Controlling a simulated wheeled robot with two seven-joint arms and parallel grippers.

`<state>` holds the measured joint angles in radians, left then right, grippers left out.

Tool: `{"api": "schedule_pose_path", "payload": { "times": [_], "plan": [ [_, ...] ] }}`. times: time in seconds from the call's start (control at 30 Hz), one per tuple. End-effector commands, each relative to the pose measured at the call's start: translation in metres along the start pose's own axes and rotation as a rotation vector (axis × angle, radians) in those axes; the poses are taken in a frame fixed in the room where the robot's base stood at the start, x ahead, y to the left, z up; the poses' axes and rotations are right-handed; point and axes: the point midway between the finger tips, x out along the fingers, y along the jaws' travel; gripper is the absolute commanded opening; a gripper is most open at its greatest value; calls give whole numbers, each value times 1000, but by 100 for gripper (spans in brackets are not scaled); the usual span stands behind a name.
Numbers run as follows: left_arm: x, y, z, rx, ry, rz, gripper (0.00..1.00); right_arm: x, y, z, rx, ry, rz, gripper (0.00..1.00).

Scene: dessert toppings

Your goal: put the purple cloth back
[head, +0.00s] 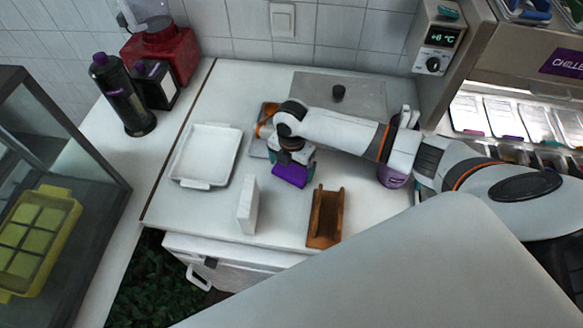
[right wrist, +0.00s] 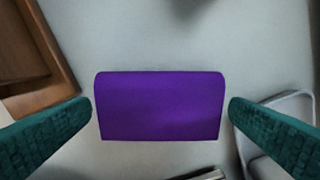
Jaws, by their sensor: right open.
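The purple cloth (head: 290,175) shows at the middle of the white counter, just below my right gripper (head: 293,163). In the right wrist view the cloth (right wrist: 160,106) is a flat purple rectangle with rounded top corners. My right gripper's teal fingers (right wrist: 160,108) are open, one on each side of the cloth, with a narrow gap at both edges. I cannot tell how high the fingertips are above the counter. My left gripper is not in view.
A brown wooden holder (head: 325,222) and an upright white block (head: 250,205) stand near the counter's front. A white tray (head: 205,153) lies to the left. A purple-banded container (head: 393,176) stands under my right arm. Bare counter (head: 215,215) lies front left.

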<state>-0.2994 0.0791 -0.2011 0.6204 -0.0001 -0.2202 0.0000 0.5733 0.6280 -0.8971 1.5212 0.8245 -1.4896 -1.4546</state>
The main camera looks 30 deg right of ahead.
Motion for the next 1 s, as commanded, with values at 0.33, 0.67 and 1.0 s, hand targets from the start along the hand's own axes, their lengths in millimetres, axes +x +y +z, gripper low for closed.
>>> {"api": "schedule_pose_path", "payload": {
  "times": [0.33,0.67,1.0],
  "plan": [
    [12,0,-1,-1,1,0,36,-73,0,-1,0,2,-4,100],
    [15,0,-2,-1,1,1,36,-104,0,0,1,0,-1,100],
    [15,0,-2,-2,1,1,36,-105,0,0,1,-1,0,100]
  ]
}}
